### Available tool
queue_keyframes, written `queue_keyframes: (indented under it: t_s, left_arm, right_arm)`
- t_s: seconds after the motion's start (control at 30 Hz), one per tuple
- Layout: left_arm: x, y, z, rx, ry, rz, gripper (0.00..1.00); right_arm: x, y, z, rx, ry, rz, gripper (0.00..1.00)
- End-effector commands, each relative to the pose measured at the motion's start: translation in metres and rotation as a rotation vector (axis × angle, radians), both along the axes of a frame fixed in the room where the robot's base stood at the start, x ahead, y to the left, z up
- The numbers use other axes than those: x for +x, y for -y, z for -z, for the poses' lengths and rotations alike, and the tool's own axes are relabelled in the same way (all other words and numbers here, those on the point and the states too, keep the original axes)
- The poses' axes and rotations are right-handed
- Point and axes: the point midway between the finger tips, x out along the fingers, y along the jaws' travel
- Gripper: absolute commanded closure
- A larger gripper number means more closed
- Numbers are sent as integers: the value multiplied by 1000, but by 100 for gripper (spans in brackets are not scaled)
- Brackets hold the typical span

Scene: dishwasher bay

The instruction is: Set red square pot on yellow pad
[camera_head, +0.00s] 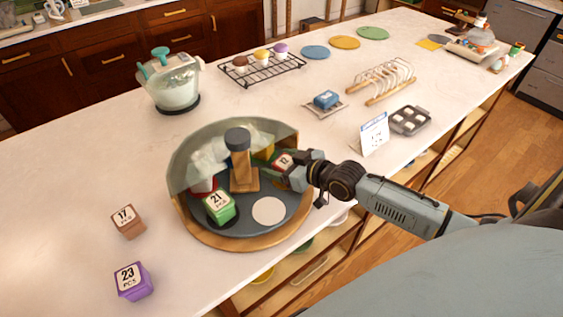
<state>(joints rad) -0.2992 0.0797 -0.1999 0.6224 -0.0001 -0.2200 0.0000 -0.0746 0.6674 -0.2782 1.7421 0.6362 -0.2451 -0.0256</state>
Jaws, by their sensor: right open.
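A red square pot (281,161) with a white label stands on the grey turntable (243,222), toward its right side. My right gripper (287,172) is at the pot, reaching in from the right. Its jaws are open, and I cannot tell whether they touch the pot, which they partly cover. A round yellow pad (345,42) lies flat and bare on the counter at the back, between a blue pad (315,53) and a green pad (373,33). My left gripper is not in view.
Brown (128,222) and purple (133,282) pots stand left. A wire rack (262,68), toast rack (382,80) and sign (374,134) stand on the counter.

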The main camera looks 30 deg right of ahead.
Motion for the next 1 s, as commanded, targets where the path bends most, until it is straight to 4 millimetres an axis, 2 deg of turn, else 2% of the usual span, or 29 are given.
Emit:
queue_keyframes:
  t_s: [0.17, 0.27, 0.7, 1.0]
  left_arm:
    - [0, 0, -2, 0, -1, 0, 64]
    - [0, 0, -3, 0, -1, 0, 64]
    - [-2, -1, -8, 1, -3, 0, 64]
    - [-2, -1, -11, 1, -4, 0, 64]
  right_arm:
    - [0, 0, -4, 0, 0, 0, 27]
    - [-8, 3, -5, -1, -2, 1, 27]
    - [-74, 25, -30, -1, -3, -1, 27]
    - [-102, 35, -42, 1, -1, 0, 27]
